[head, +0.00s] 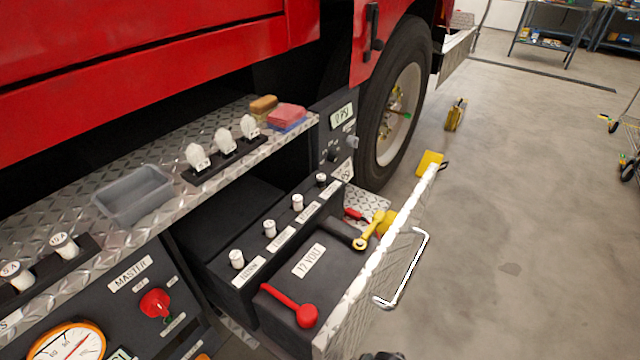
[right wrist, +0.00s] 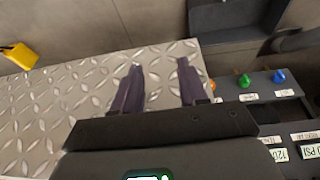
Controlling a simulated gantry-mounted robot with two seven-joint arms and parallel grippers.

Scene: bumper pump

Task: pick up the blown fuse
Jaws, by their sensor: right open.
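I cannot tell which is blown. Two more white cylinders (head: 65,245) (head: 16,275), with amp markings, stand in a black holder at the left. My right gripper (right wrist: 160,82) is open and empty above diamond plate in the right wrist view, with no fuse between its fingers. My left gripper is not in view.
A grey bin (head: 133,196), three white bulb-like pieces (head: 224,141) and sponges (head: 286,116) sit on the diamond-plate shelf (head: 95,208). A white handle (head: 408,270) juts out at the right.

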